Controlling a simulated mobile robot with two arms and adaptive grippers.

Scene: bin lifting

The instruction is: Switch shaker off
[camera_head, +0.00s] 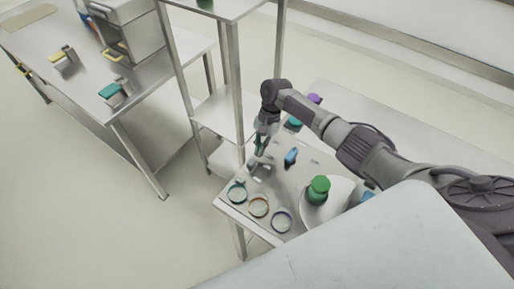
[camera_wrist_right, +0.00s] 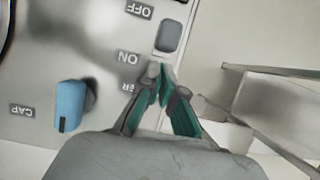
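The shaker's metal panel (camera_wrist_right: 95,60) fills the left of the right wrist view, with the labels OFF, ON and CAP upside down. A grey switch (camera_wrist_right: 168,36) sits beside the OFF and ON labels. A blue knob (camera_wrist_right: 70,105) is on the panel near CAP; it also shows in the head view (camera_head: 291,156). My right gripper (camera_wrist_right: 160,72) has its teal-padded fingers together at the tips, holding nothing, just below the switch in the picture. Contact with the switch cannot be seen. In the head view my right gripper (camera_head: 257,153) points down over the panel's left edge.
A green-capped bottle (camera_head: 319,190) stands on a pale round plate right of several coloured rings (camera_head: 258,205). A metal shelf rack (camera_head: 235,85) rises close to the left of my right gripper. A steel table (camera_head: 150,95) stands further left. Open floor lies between.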

